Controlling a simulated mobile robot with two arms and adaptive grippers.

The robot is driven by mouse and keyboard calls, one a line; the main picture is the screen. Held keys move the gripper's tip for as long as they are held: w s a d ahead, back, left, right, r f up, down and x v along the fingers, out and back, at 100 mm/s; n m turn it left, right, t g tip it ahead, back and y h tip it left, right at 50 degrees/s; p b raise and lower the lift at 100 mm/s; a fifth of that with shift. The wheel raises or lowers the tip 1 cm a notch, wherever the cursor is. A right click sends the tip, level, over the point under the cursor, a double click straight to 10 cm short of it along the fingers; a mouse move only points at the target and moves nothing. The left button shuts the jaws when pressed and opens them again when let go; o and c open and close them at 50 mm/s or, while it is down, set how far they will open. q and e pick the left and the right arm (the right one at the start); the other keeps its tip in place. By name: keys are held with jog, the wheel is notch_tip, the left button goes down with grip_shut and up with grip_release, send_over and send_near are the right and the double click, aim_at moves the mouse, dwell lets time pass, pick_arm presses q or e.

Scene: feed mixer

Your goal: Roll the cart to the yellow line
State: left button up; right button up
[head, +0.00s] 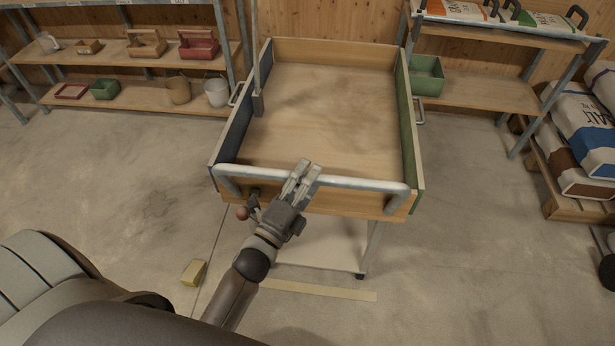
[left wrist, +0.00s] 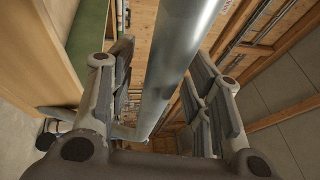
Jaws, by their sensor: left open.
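The cart has a wooden tray (head: 320,120) with a blue left side and a green right side, and its grey metal push handle (head: 360,183) runs along the near side. My left gripper (head: 304,172) is at the handle, left of its middle. In the left wrist view the handle bar (left wrist: 180,60) passes between the two open fingers (left wrist: 165,95), which are not closed on it. The pale yellow line (head: 318,290) lies on the floor on the near side of the cart, below the handle. My right gripper is not in view.
A small yellow block (head: 194,272) lies on the floor left of the line. Shelves with boxes and buckets (head: 217,92) stand at the back left. Another shelf (head: 480,94) and a pallet (head: 575,207) of sacks stand at the right. Floor at the left is mostly clear.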

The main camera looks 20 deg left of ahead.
pick_arm(q)
jog(key=v, duration=1.2)
jog(key=shift+f, duration=0.1)
